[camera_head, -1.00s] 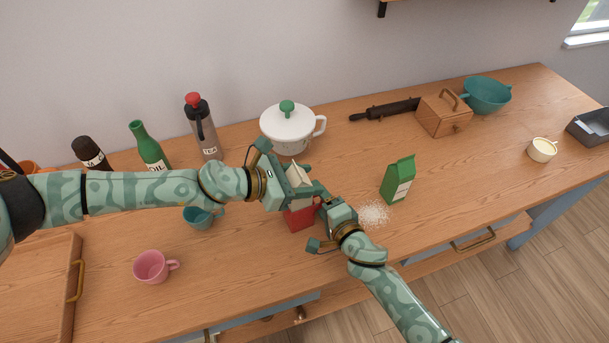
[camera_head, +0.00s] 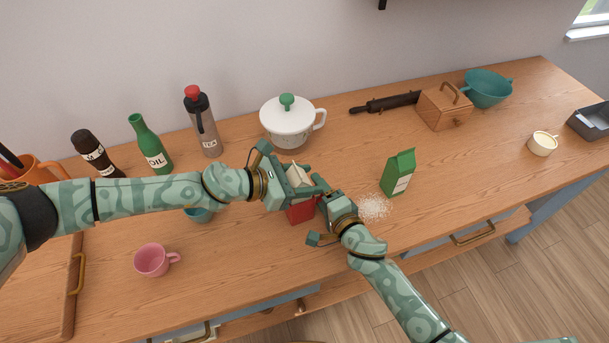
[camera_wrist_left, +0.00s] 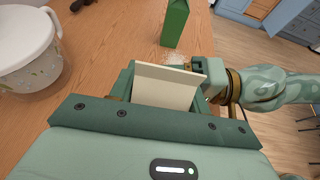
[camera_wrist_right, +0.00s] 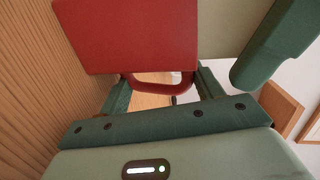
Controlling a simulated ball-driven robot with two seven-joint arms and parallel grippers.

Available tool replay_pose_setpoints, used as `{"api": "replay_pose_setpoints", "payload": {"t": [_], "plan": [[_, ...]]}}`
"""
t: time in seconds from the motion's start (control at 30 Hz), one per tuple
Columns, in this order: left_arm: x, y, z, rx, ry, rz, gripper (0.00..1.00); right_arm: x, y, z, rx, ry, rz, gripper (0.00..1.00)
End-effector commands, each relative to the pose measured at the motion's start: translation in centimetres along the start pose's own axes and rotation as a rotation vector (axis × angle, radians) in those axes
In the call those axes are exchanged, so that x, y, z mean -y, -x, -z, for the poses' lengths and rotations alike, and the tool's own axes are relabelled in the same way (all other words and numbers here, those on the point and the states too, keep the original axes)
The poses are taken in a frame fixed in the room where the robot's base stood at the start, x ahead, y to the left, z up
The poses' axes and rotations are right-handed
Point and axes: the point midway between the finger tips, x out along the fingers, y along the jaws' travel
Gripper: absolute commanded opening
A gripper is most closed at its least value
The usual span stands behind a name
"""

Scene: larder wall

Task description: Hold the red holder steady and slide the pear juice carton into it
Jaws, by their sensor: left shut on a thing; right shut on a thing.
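The cream pear juice carton (camera_head: 298,173) is upright between the fingers of my left gripper (camera_head: 300,187); its pale gabled top fills the left wrist view (camera_wrist_left: 168,88). The red holder (camera_head: 301,213) is directly below it on the worktop. My right gripper (camera_head: 328,204) is shut on the holder's loop handle, which shows in the right wrist view (camera_wrist_right: 163,88). There the carton (camera_wrist_right: 222,25) meets the holder's rim edge. Fingers hide much of this, and I cannot tell how far the carton is inside.
A green carton (camera_head: 398,172) and a white granular spill (camera_head: 374,208) are right of the grippers. A white pot (camera_head: 287,122) stands behind. A teal cup (camera_head: 199,216) is partly under my left arm, and a pink cup (camera_head: 154,260) is at front left.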

Motion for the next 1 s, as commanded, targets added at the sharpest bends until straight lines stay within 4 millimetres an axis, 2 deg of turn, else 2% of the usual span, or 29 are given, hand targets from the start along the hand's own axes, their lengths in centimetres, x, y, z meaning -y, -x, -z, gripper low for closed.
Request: {"api": "replay_pose_setpoints", "payload": {"t": [0.53,0.57,0.63,0.67,1.0], "plan": [[0.0,-0.6,1.1,0.003,-0.002,0.001,0.00,-0.1,0.0,0.0,0.000,0.001,-0.002,0.42],[0.0,-0.6,1.1,0.003,-0.002,0.001,0.50,-0.1,0.0,0.0,0.000,0.001,-0.002,0.42],[0.1,-0.6,1.1,0.003,-0.003,0.001,0.69,-0.1,0.0,0.0,0.000,0.001,-0.002,0.42],[0.1,-0.6,1.1,0.003,-0.002,0.002,0.72,-0.1,0.0,0.0,0.000,0.001,-0.002,0.42],[0.1,-0.2,1.2,0.001,-0.002,0.003,0.72,-0.1,0.0,0.0,0.000,0.002,-0.001,0.42]]}}
